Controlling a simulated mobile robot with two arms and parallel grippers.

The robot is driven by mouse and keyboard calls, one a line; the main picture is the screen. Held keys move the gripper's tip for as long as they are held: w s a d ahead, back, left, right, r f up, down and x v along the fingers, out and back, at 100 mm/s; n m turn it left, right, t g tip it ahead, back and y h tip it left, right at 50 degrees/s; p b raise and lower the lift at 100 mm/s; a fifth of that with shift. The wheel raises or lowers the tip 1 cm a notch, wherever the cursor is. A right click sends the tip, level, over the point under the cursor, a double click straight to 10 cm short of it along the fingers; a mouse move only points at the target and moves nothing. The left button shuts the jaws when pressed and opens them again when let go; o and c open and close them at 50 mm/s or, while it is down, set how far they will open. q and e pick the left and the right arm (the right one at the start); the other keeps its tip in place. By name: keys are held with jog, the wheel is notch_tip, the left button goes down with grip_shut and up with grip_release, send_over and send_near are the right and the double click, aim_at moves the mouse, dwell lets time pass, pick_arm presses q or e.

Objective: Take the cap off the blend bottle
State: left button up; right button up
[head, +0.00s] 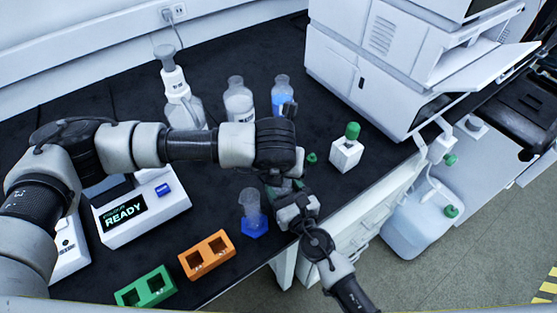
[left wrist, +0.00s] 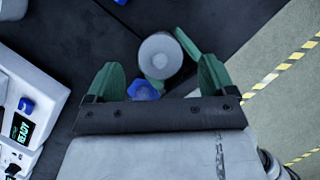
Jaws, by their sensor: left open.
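A round grey-white cap (left wrist: 160,57) shows from above in the left wrist view; I take it as the blend bottle's cap, and the body below it is hidden. Green fingers of my right gripper (left wrist: 171,64) are on two sides of it and seem to touch it. My left gripper (left wrist: 157,80) is open, its green fingers wide apart on either side of the cap, not touching it. In the head view my left gripper (head: 285,184) points down close above my right gripper (head: 296,203), and the arms hide the bottle there.
A clear cylinder (head: 252,204) on a blue base stands close left of the grippers. Orange (head: 207,254) and green (head: 146,286) racks lie at the front. Bottles (head: 239,103) stand behind my left arm. A white block (head: 346,155) with a green-capped vial is right, near the table edge.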

pick_arm(q)
jog(key=shift+x, duration=1.45)
jog(key=c, duration=1.1)
jog(key=shift+r, duration=0.3)
jog(key=shift+r, duration=0.9)
jog(key=shift+r, duration=2)
pick_arm(e)
jog(key=o, duration=1.4)
